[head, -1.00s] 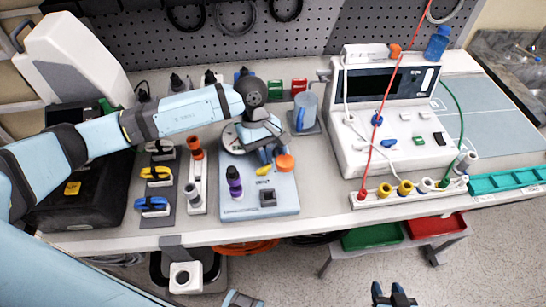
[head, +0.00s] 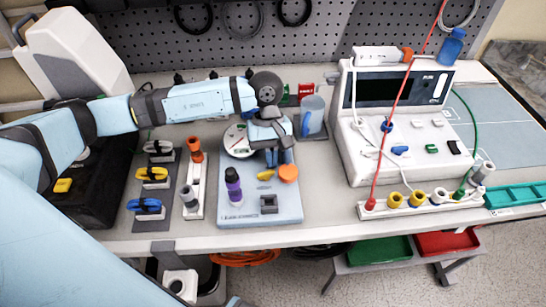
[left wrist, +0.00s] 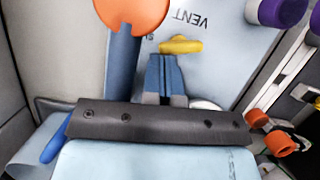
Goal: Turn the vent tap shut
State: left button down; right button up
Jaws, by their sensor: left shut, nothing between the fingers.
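The vent tap is a small yellow lever (head: 265,175) on the light blue panel (head: 240,215). In the left wrist view the yellow lever (left wrist: 181,46) lies crosswise below the printed word VENT. My left gripper (head: 279,158) is shut and empty, its fingers pointing down just behind the lever. In the left wrist view the fingertips (left wrist: 165,58) are close to the lever's near side; I cannot tell whether they touch it. My right gripper is out of view.
An orange knob (head: 288,173) on a blue stem stands right beside the lever. A purple bottle-like fitting (head: 233,186) and a dark square socket (head: 269,204) are on the panel. A round gauge (head: 237,141) sits behind. A white pump console (head: 400,135) stands to the right.

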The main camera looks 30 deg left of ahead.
pick_arm(q)
jog(key=shift+s+f, duration=0.1)
jog(key=shift+f, duration=0.3)
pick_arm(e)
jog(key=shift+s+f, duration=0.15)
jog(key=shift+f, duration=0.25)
